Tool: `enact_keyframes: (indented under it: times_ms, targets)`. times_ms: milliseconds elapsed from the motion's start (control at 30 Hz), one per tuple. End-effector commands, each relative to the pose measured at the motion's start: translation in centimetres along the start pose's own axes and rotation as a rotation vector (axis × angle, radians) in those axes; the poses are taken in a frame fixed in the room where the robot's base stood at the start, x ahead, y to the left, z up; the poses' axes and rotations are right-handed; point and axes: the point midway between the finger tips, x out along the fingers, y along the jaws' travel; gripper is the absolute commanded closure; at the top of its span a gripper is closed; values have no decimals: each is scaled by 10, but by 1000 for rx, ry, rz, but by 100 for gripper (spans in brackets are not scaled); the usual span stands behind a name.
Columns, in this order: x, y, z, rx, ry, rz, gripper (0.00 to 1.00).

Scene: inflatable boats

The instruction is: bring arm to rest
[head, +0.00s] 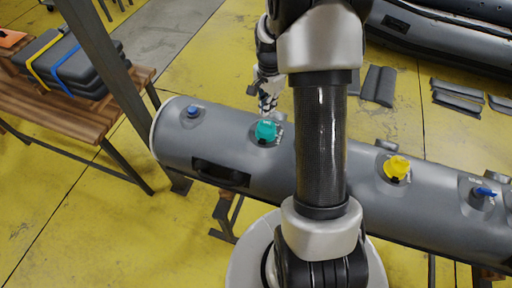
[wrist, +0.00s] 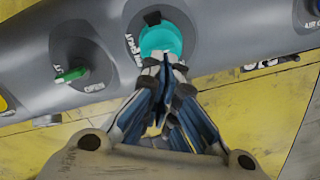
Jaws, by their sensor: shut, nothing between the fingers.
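My gripper (head: 268,104) is shut and empty. Its fingertips are just above or beside a teal valve cap (head: 266,130) on a grey inflatable tube (head: 345,188). In the wrist view the closed fingertips (wrist: 165,64) overlap the lower edge of the teal cap (wrist: 162,38); I cannot tell whether they touch it. A green lever (wrist: 72,75) by an "OPEN" label sits on the tube to the left of the cap in the wrist view. My arm hides part of the tube in the head view.
A blue valve (head: 193,111), a yellow cap (head: 396,167) and a blue lever (head: 485,192) stand out from the tube. A wooden bench (head: 60,121) with a strapped dark case (head: 66,66) is at left, behind a dark post (head: 103,62). Grey pads (head: 378,86) lie on the yellow floor.

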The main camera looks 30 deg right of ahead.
Motion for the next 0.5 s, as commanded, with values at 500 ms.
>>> enact_keyframes:
  times_ms: [500]
  targets:
    - [-7, -1, 6, -30, 6, -10, 100]
